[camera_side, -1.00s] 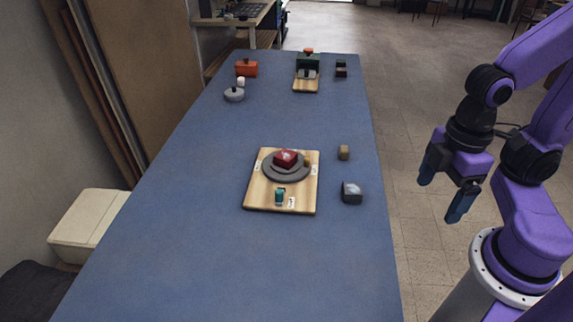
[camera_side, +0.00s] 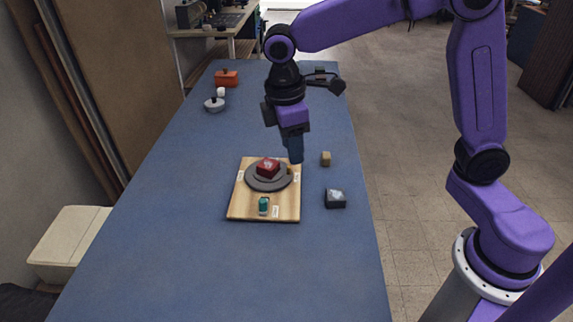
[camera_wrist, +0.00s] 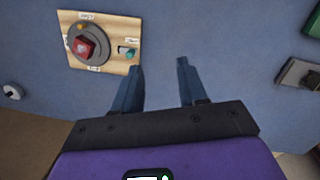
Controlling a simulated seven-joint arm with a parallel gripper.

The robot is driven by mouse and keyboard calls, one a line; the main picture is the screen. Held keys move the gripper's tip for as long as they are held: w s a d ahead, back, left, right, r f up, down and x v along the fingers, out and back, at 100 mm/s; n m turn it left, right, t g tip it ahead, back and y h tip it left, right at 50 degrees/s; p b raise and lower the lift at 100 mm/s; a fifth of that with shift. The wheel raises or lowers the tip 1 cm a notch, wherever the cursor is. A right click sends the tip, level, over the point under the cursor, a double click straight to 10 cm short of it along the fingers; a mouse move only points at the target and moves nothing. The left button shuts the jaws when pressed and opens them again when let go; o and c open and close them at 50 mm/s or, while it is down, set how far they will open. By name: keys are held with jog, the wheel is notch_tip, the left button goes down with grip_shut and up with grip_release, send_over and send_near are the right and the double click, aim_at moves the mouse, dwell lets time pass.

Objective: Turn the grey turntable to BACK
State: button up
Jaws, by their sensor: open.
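The grey turntable (camera_side: 253,184) sits on a light wooden board (camera_side: 240,208) on the blue table, with a red block (camera_side: 268,167) on top. A small yellowish knob (camera_side: 290,170) is at its right rim in the side view. White labels are around it, too small to read surely. A teal piece (camera_side: 263,205) stands on the board's near part. The turntable also shows in the wrist view (camera_wrist: 74,40), upper left. My gripper (camera_side: 295,150) is above the table near the board's far right corner, pointing down. Its fingers (camera_wrist: 160,66) are apart, with nothing between them.
A small tan cube (camera_side: 326,158) and a dark grey block (camera_side: 335,199) lie right of the board. An orange pot (camera_side: 226,78), a white cup (camera_side: 221,92) and a grey lidded pan (camera_side: 214,104) stand farther back left. The near table is clear.

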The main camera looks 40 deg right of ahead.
jog(key=w+d+f+g+h, duration=0.1)
jog(key=w+d+f, duration=0.1)
jog(key=w, duration=0.5)
jog(key=w+d+f, duration=0.2)
jog(key=w+f, duration=0.1)
jog(key=w, duration=0.5)
jog(key=w+d+f+g+h, duration=0.1)
jog(key=w+d+f, duration=0.15)
jog(key=w, duration=0.45)
jog(key=m, duration=0.1)
send_near(288, 167)
jog(key=x, duration=0.9)
jog(key=shift+r, duration=0.1)
jog(key=shift+c, duration=0.2)
jog(key=shift+w, duration=0.1)
grip_shut()
